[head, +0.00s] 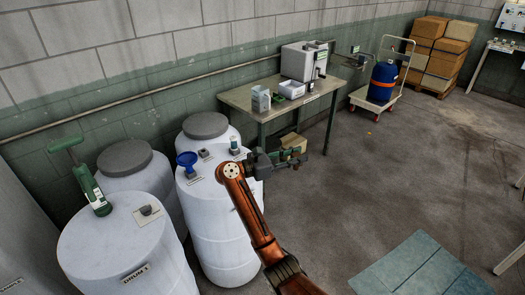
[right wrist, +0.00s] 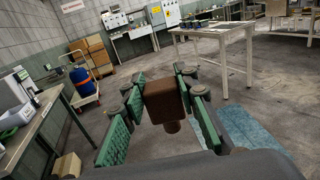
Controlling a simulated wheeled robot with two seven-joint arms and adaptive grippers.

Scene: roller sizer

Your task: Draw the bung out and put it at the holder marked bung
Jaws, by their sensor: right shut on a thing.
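My right gripper (head: 286,160) is shut on a brown block with a round plug under it, the bung (right wrist: 163,100), seen between the green finger pads in the right wrist view. In the head view the gripper is in the air, just right of the drum with the blue funnel, and the bung is hard to make out. Drum 1 (head: 112,243) stands at front left with a green hand tool (head: 88,185) and a small dark fitting (head: 147,210) on top. No holder label reading bung can be made out. My left gripper is not in view.
The second white drum (head: 222,232) carries a blue funnel (head: 187,162) and small dark and green pieces. Grey-lidded drums stand behind. A bench (head: 240,98) holds a grey machine (head: 303,62) and boxes. A blue mat (head: 420,268) lies on the open floor at right.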

